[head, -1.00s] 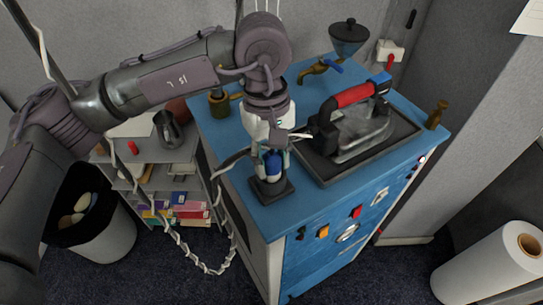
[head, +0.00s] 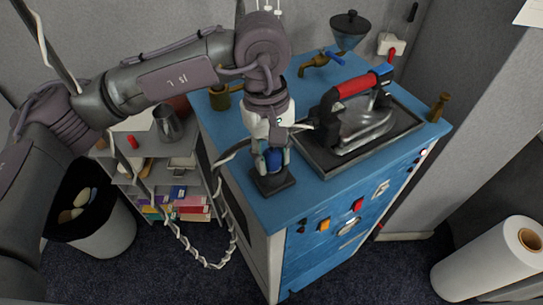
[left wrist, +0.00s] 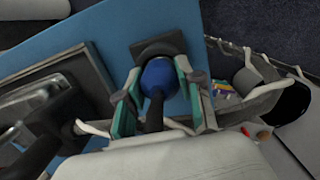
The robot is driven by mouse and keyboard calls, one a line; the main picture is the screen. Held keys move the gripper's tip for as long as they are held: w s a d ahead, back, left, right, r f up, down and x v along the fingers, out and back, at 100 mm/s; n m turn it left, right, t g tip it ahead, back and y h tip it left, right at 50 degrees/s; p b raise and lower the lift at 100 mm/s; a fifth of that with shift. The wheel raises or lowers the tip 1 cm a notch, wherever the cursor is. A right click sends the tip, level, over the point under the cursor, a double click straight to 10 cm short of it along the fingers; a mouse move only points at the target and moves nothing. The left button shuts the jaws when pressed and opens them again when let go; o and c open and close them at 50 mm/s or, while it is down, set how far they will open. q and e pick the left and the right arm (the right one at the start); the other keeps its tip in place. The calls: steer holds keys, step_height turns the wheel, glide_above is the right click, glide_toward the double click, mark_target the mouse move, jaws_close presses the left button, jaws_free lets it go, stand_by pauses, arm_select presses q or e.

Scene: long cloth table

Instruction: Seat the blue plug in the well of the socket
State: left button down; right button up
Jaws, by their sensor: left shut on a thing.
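The blue plug (head: 273,157) is held upright between the fingers of my left gripper (head: 271,160), which is shut on it. The plug's blue body also shows between the fingers in the left wrist view (left wrist: 160,76). The dark socket (head: 274,184) stands on the near left part of the blue cabinet top, directly below the plug. In the left wrist view the socket's base (left wrist: 146,46) and round rim show just past the plug. The plug's lower end is hidden, so I cannot tell how deep it sits in the well. My right gripper is not in view.
An iron with a red handle (head: 353,88) stands on a dark plate (head: 315,160) right of the gripper. A brass tap (head: 316,61), a funnel (head: 349,32) and a small brass piece (head: 438,107) stand farther back. The front right of the blue top (head: 340,183) is clear.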

arm_select(q)
steer(key=c, duration=0.8)
jaws_free()
steer(key=shift+s+f, duration=0.25)
steer(key=shift+f, duration=0.45)
steer(key=shift+c, duration=0.2)
steer(key=shift+o, duration=0.5)
steer(key=shift+w, duration=0.2)
steer(key=shift+r, duration=0.25)
steer(key=shift+r+p, duration=0.65)
steer(key=shift+p, duration=0.45)
steer(key=shift+w+r, duration=0.2)
step_height(320, 180, up, 11)
steer(key=w+b, duration=0.1)
steer(key=b, duration=0.3)
steer(key=shift+a+r, duration=0.2)
steer(key=shift+a, duration=0.15)
